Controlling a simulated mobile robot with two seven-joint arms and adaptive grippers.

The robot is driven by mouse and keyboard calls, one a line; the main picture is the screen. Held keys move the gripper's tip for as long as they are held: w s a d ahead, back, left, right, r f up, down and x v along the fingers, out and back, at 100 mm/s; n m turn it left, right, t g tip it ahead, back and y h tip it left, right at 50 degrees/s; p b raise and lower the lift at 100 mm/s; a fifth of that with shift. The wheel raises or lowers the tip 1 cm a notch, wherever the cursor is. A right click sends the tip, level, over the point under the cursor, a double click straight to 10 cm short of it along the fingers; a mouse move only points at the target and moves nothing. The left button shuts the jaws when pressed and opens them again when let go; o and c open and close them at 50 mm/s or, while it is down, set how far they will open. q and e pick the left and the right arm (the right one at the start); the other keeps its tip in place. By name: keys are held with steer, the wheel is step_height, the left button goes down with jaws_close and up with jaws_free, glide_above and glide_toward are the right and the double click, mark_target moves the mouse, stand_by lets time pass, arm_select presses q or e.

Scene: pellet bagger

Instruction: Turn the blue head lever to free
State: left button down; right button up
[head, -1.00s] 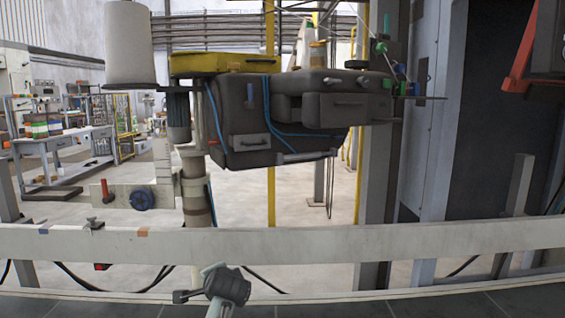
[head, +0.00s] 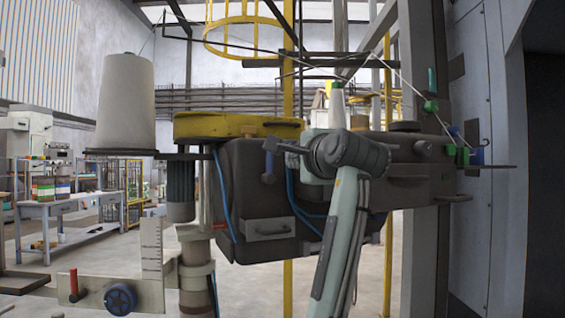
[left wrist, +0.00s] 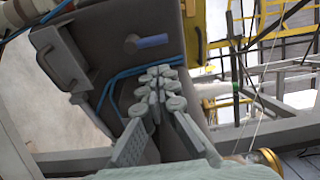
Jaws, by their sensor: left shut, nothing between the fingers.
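The blue head lever (head: 268,167) is a short blue handle on the front of the dark sewing head (head: 250,205), below the yellow cover. It stands about upright in the head view. In the left wrist view the lever (left wrist: 150,41) lies across the picture, beyond my fingertips. My left gripper (head: 272,146) is in front of the head, its tip close to the lever's upper end in the picture. In the left wrist view my left gripper (left wrist: 158,78) has its fingers together and empty, apart from the lever. My right gripper is not in view.
A yellow cover (head: 225,125) tops the head. A large thread cone (head: 126,103) stands at left. Blue cables (head: 222,195) run over the head's front. A blue knob (head: 120,298) and red handle (head: 73,284) are at lower left. Green and blue thread guides (head: 460,152) are at right.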

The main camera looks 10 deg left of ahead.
mark_target(268, 166)
arm_select(q)
steer(key=shift+s, duration=0.15)
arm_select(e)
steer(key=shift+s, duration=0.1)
arm_select(q)
steer(key=shift+p+x, duration=0.8)
steer(key=shift+x, duration=4.3)
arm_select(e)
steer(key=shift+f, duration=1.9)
arm_select(q)
steer(key=shift+a, duration=0.1)
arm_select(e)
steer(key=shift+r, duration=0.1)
